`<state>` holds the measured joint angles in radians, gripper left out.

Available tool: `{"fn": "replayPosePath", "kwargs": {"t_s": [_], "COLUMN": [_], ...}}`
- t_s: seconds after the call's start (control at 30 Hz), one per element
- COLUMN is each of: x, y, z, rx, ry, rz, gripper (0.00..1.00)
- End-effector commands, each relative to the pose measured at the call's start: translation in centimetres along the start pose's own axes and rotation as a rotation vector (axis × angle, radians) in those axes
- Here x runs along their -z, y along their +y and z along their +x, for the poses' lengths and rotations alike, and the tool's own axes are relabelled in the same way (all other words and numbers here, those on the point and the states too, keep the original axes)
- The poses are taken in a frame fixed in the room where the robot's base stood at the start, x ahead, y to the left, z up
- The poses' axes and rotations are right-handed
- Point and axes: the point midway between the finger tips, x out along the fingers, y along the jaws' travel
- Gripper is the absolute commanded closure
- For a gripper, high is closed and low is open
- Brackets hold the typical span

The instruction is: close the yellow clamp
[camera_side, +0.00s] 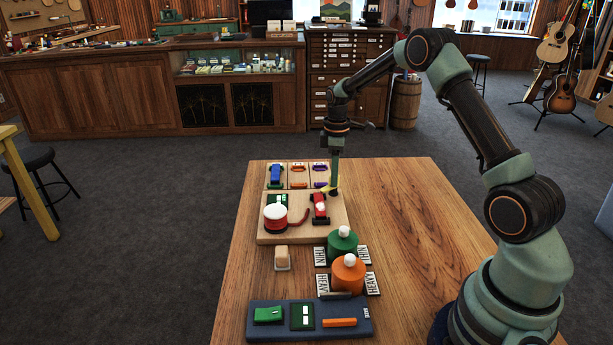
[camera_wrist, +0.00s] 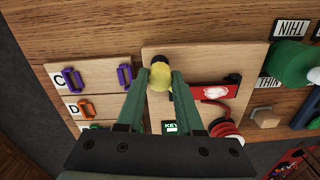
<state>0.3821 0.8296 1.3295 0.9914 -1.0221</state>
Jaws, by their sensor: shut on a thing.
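A small yellow part, which looks like the yellow clamp (camera_wrist: 160,76), shows between my fingertips in the wrist view, with a dark end beyond it. In the side view the yellow clamp (camera_side: 333,191) shows at the tip of my gripper (camera_side: 334,183), by the right edge of a pale wooden board (camera_side: 334,232). In the wrist view my gripper (camera_wrist: 159,82) has its two green fingers closed on the yellow part. The fingers hide some of it, and I cannot tell whether the clamp itself is open or closed.
A red clamp (camera_side: 320,207) and a red-and-white drum (camera_side: 275,216) sit on the board. A rack (camera_wrist: 60,76) holds coloured clips. Green (camera_side: 342,244) and orange (camera_side: 348,273) canisters and a blue tray (camera_side: 258,331) stand nearer. The table's right side is clear.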

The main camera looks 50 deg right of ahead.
Motion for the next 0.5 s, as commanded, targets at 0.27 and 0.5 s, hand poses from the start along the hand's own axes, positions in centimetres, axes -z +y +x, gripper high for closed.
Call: {"fn": "replayPosePath", "kwargs": {"t_s": [0.27,0.5], "x": [-0.08,-0.07], "y": [0.09,0.09], "z": [-0.17,-0.18], "rx": [0.0,-0.001], "ry": [0.0,0.0], "rz": [-0.036,-0.038], "gripper": [1.0,1.0]}}
